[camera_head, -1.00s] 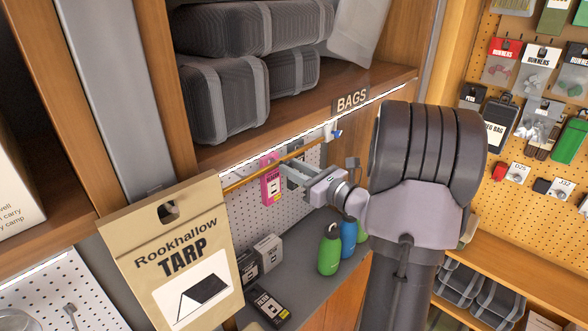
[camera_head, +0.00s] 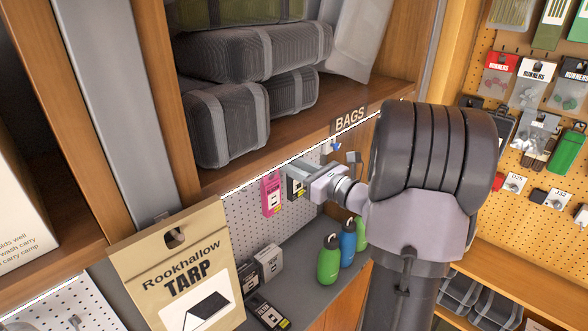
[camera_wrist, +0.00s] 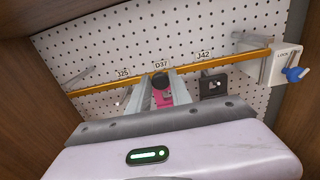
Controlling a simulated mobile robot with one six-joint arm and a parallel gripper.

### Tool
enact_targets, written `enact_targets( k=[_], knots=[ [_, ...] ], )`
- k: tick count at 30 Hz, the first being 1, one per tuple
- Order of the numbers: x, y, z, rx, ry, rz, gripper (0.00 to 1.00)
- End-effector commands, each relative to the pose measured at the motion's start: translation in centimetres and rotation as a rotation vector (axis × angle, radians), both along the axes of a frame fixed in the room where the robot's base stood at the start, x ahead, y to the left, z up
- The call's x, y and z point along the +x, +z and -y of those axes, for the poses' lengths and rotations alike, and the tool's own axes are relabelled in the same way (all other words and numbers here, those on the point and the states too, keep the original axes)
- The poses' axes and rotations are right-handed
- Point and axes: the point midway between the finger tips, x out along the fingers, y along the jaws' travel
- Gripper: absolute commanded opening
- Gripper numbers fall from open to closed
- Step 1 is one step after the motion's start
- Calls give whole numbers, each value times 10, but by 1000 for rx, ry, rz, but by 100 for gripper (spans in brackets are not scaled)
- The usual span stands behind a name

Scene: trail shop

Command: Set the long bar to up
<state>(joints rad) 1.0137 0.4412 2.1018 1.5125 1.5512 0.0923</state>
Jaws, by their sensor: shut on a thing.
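The long bar is an orange-yellow rail (camera_wrist: 225,63) running across the white pegboard in the wrist view, its right end higher in the picture. My gripper (camera_wrist: 163,82) is shut on its middle, near the D37 label. At its right end is a white bracket marked LOCK (camera_wrist: 287,58) with a blue knob (camera_wrist: 294,74). In the head view my gripper (camera_head: 305,178) reaches under the shelf marked BAGS. The bar does not show clearly there; the shelf edge seems to hide it.
A pink package (camera_head: 271,193) and a dark package (camera_head: 296,184) hang behind the gripper. Bottles (camera_head: 329,261) and small boxes (camera_head: 268,257) stand on the grey counter below. A Rookhallow tarp pack (camera_head: 178,270) hangs in front at left. Wooden walls flank the pegboard.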

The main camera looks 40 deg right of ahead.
Motion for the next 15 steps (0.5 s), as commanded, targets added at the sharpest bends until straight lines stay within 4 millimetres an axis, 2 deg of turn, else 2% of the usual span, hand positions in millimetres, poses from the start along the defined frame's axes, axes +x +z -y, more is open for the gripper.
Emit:
enact_targets(
  k=[4,5,7,8,15],
  knots=[
    [1,6,2,-2,-5,15,0],
    [1,6,2,-2,-5,15,29],
    [1,5,2,-2,-5,14,43],
    [1,5,2,-2,-5,14,45],
    [0,3,2,-1,-4,10,45]
  ],
)
